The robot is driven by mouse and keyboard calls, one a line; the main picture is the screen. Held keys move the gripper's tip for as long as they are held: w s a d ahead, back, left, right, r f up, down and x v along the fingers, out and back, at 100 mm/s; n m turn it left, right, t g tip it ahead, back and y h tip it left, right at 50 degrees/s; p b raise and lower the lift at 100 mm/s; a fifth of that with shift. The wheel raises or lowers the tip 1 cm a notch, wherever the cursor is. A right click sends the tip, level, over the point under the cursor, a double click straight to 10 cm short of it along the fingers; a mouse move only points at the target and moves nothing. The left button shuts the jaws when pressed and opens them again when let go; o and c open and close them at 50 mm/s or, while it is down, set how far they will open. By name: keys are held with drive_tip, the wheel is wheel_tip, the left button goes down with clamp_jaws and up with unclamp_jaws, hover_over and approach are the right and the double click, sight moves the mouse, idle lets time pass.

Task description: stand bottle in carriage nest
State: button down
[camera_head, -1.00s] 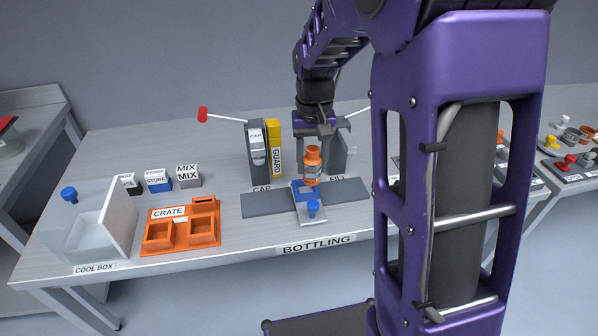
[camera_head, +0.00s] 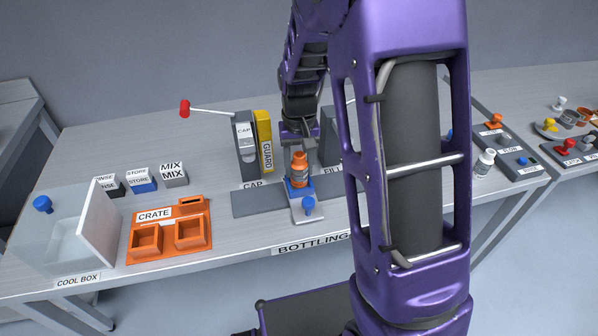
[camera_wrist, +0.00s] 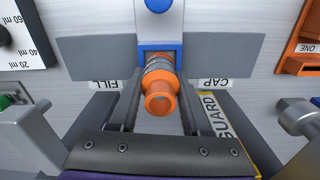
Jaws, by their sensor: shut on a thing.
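The orange bottle (camera_head: 299,170) with a grey label stands roughly upright at the blue carriage nest (camera_head: 299,191). My gripper (camera_head: 298,152) is shut on the bottle from behind. In the wrist view the two fingers lie on either side of the bottle (camera_wrist: 160,86), and the blue nest (camera_wrist: 147,46) frames its far end. The bottle's base is hidden, so I cannot tell whether it is fully seated. The carriage (camera_head: 306,217) is a pale plate with a blue knob (camera_head: 309,206) at its front, in the middle of the grey track (camera_head: 257,202).
The CAP station (camera_head: 246,150) and yellow guard (camera_head: 264,140) stand behind left of the bottle. The FILL post (camera_head: 328,138) stands behind right. An orange crate (camera_head: 168,216) and the cool box (camera_head: 92,225) are at left. My arm hides the table's right part.

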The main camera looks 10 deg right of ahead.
sight(300, 178)
drive_tip(key=shift+f, duration=1)
drive_tip(key=shift+f, duration=0.1)
drive_tip(key=shift+f, duration=0.15)
drive_tip(key=shift+s+f+b, duration=0.25)
drive_tip(key=shift+f+b, duration=0.15)
drive_tip(key=shift+b, duration=0.1)
drive_tip(key=shift+c, duration=1.8)
unclamp_jaws()
drive_tip(key=r, duration=0.4)
drive_tip(key=r+p, duration=0.1)
drive_tip(key=r, duration=0.4)
drive_tip(key=r+p, duration=0.1)
drive_tip(key=r, duration=0.3)
drive_tip(key=shift+w+r, duration=0.2)
drive_tip(key=shift+w, duration=0.05)
